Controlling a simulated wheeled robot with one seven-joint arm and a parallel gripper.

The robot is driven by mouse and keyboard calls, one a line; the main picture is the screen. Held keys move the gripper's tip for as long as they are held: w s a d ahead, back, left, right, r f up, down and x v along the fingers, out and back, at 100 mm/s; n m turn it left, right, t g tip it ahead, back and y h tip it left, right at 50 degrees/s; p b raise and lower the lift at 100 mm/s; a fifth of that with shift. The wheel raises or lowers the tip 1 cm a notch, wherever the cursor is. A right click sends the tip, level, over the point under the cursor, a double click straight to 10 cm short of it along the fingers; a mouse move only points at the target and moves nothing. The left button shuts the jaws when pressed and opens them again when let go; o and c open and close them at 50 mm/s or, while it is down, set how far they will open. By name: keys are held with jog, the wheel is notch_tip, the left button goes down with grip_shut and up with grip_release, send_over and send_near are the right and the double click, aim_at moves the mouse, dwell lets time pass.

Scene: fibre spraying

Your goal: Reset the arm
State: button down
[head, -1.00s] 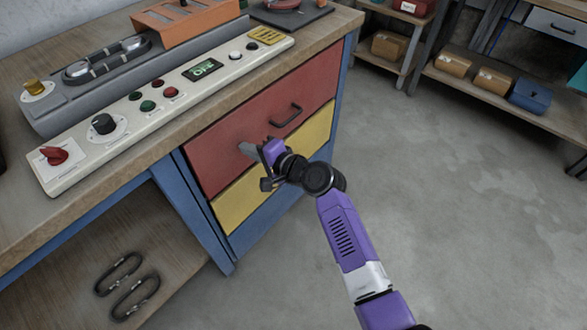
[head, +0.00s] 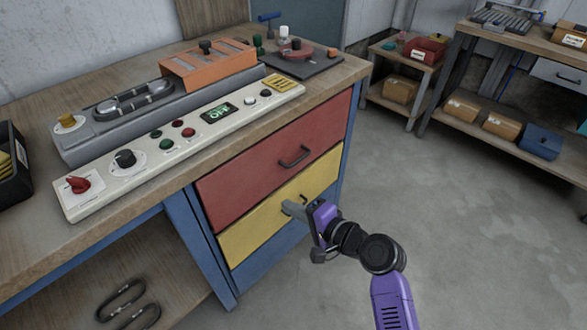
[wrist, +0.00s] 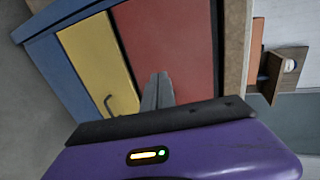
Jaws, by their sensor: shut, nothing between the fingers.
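My purple arm reaches up from the lower right in the head view. My gripper (head: 289,207) is in front of the yellow drawer (head: 262,229), with its grey fingers together and empty. In the wrist view the shut fingers (wrist: 157,92) point toward the red drawer (wrist: 165,45), with the yellow drawer beside it. I cannot tell how far the fingertips are from the drawer fronts. Both drawers look shut.
The workbench (head: 190,190) carries a white control panel (head: 185,140) with knobs and buttons, and an orange fixture (head: 208,64). A shelf with boxes (head: 500,125) stands at the back right. The floor (head: 460,220) right of the bench is clear.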

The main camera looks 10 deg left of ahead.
jog(key=w+d+r+n+t+h, duration=0.1)
jog(key=w+d+r+t+h, duration=0.1)
jog(key=d+r+t+h, duration=0.25)
jog(key=s+d+n+t+h+p, duration=0.1)
jog(key=s+d+t+h+p, duration=0.25)
jog(key=s+d, duration=0.85)
jog(key=s+d+r+n+h+p, duration=0.1)
jog(key=s+d+r, duration=0.2)
jog(key=s, duration=0.7)
jog(key=s+d+r+n+g+h+p, duration=0.1)
jog(key=s+d+r, duration=0.3)
jog(key=s, duration=0.7)
jog(key=s+d+r+n+h+p, duration=0.1)
jog(key=s+d+r+n+p, duration=0.2)
jog(key=s, duration=0.7)
jog(key=shift+s+d+r+g+h, duration=0.2)
jog(key=shift+s+r+g+h, duration=0.2)
jog(key=shift+r, duration=0.3)
